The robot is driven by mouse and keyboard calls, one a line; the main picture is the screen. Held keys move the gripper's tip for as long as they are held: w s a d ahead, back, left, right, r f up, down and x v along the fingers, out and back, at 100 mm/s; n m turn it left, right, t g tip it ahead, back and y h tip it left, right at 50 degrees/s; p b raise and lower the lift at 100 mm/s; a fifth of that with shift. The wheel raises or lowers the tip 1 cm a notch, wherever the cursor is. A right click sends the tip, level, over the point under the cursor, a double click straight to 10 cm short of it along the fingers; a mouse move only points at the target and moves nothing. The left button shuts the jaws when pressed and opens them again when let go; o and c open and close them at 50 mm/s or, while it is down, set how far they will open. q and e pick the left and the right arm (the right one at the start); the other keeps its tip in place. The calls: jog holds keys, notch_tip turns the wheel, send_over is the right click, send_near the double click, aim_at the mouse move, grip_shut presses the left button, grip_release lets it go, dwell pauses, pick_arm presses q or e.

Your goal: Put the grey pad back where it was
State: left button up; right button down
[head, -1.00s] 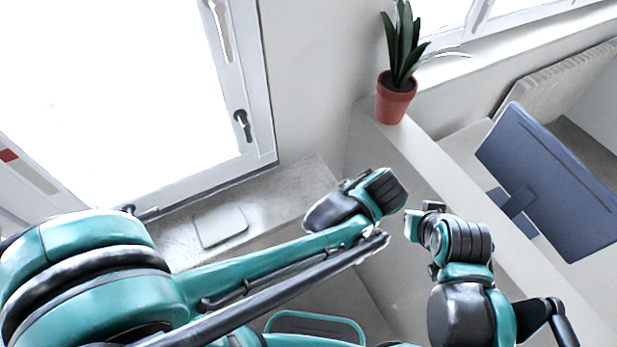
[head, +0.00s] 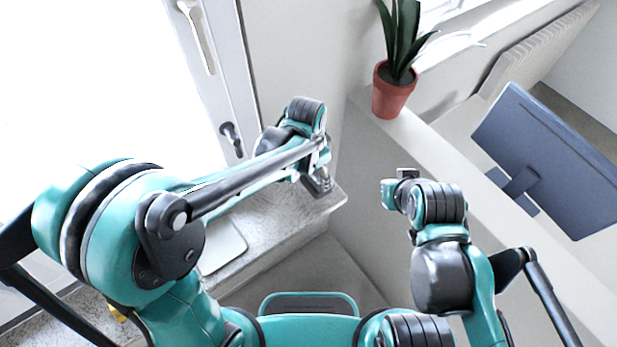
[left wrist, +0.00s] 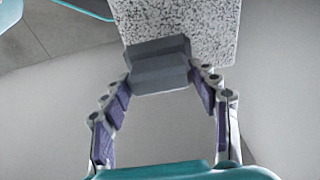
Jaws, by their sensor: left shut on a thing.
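The grey pad (left wrist: 158,66), a small dark grey block, is between the fingertips of my left gripper (left wrist: 164,78) in the left wrist view. The gripper is shut on it. In the head view my left gripper (head: 318,182) is at the right end of the speckled stone sill (head: 285,228), pointing down. The pad is hard to make out there. In the wrist view the pad overlaps the sill's edge; I cannot tell whether it touches the stone. My right gripper (head: 396,188) is raised right of centre, clear of the sill; its jaw state is unclear.
A flat whitish slab (head: 224,248) lies on the sill, partly behind my left arm. A potted plant (head: 393,88) stands on a white ledge to the right. A dark monitor (head: 550,160) is further right. The window frame (head: 222,85) borders the sill.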

aim_at(309, 169)
pick_arm(q)
jog(key=w+a+f, duration=0.2)
jog(key=shift+w, duration=0.35)
notch_tip(309, 169, down, 4)
jog(key=shift+r+b, duration=0.1)
jog(key=shift+b, duration=0.6)
jog(key=shift+d, duration=0.1)
jog(key=shift+c, duration=0.5)
jog(key=shift+f, duration=0.2)
jog(key=o, duration=1.1)
jog(key=shift+r, duration=0.1)
